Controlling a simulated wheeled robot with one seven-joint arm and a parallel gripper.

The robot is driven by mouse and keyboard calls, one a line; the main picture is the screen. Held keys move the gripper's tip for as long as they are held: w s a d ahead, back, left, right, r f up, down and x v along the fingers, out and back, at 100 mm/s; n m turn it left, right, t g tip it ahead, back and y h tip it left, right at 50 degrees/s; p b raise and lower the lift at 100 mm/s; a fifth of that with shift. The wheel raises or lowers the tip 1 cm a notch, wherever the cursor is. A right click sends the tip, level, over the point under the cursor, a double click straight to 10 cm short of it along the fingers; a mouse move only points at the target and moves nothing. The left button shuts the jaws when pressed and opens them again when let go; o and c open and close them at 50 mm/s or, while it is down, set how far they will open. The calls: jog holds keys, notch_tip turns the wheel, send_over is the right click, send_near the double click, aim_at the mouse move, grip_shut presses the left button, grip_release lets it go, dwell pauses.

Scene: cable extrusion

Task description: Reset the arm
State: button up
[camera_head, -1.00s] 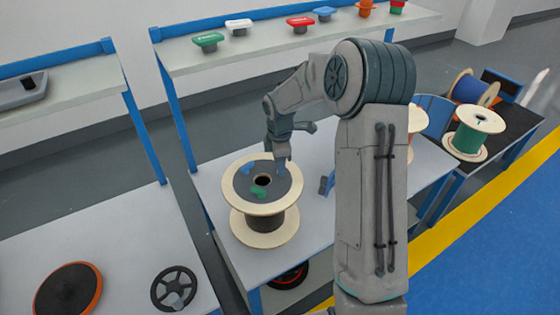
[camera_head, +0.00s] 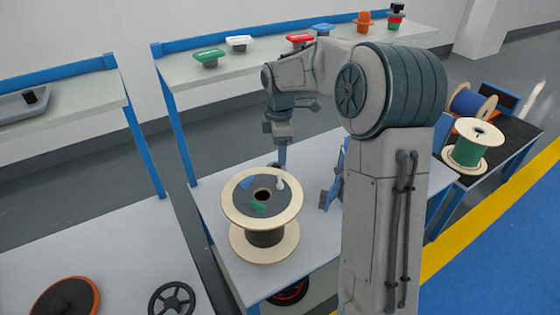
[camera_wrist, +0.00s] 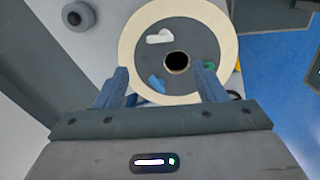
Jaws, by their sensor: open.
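My gripper (camera_head: 282,155) hangs above and just behind the cable spool (camera_head: 236,205) in the head view. In the wrist view its two blue fingers stand apart with nothing between them, and the gripper (camera_wrist: 164,76) is open. The spool, with pale wooden flanges, stands upright on the table; its top flange shows in the wrist view (camera_wrist: 140,68). On its dark top lie a blue piece (camera_head: 247,182), a green piece (camera_head: 258,208) and a white piece (camera_head: 280,183). The green piece is partly hidden by a finger in the wrist view.
A shelf (camera_head: 225,75) behind holds several coloured pieces, including a red one (camera_head: 299,38). A blue fixture (camera_head: 333,190) stands right of the spool. Green (camera_head: 468,150) and blue (camera_head: 470,102) spools stand on the right table. The left table holds a dark wheel (camera_head: 172,299).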

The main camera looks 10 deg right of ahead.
jog(key=shift+r, duration=1.05)
jog(key=s+r+m+t, duration=0.1)
jog(key=s+m+t, duration=0.1)
jog(key=s+m, duration=1.5)
jog(key=s, duration=1.1)
jog(key=shift+s+d+r+m, duration=0.15)
jog(key=shift+s+d+m, duration=0.1)
jog(key=shift+m, duration=0.05)
